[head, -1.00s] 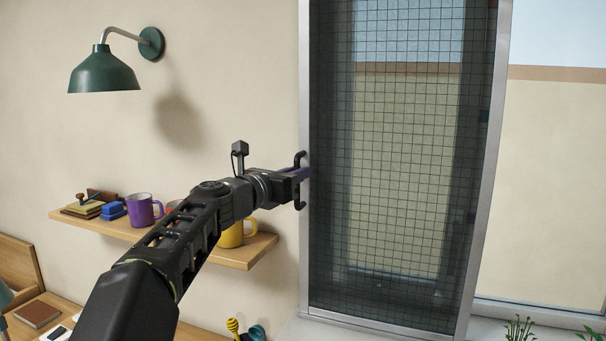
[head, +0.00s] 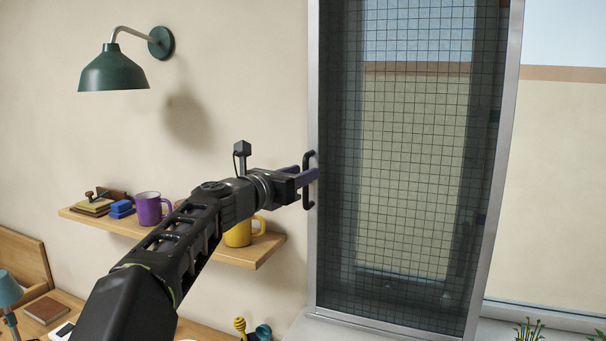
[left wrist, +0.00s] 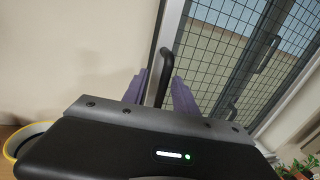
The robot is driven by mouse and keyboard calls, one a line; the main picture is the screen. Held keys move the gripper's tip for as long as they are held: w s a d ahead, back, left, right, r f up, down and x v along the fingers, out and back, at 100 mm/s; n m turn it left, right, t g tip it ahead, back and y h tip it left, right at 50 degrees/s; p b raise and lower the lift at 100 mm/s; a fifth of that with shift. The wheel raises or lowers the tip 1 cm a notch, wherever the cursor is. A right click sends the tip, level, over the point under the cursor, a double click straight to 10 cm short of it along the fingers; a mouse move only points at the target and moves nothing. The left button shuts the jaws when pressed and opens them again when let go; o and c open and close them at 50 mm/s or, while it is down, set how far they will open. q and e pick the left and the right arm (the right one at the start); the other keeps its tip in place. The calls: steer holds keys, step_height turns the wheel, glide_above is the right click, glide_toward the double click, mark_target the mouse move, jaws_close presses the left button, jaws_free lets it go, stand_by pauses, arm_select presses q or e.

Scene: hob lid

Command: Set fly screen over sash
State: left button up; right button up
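The fly screen (head: 410,160) is a tall dark mesh panel in a pale metal frame. It stands upright in front of the left part of the window. A black bar handle (head: 309,196) is on its left frame edge. My left gripper (head: 302,174) is at this handle with its purple fingers apart. In the left wrist view the handle (left wrist: 166,62) stands between the fingers, with a gap beside it, and the mesh (left wrist: 215,60) is to the right. The sash behind the screen is hard to make out. My right gripper is not in view.
A wall shelf (head: 245,253) with a purple mug (head: 149,209) and a yellow mug (head: 238,234) is below and behind my left arm. A green lamp (head: 112,72) is on the wall. Plants (head: 528,331) stand at the lower right.

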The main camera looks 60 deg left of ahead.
arm_select(q)
steer(key=v, duration=0.6)
steer(key=shift+s, duration=0.25)
steer(key=shift+d, duration=0.15)
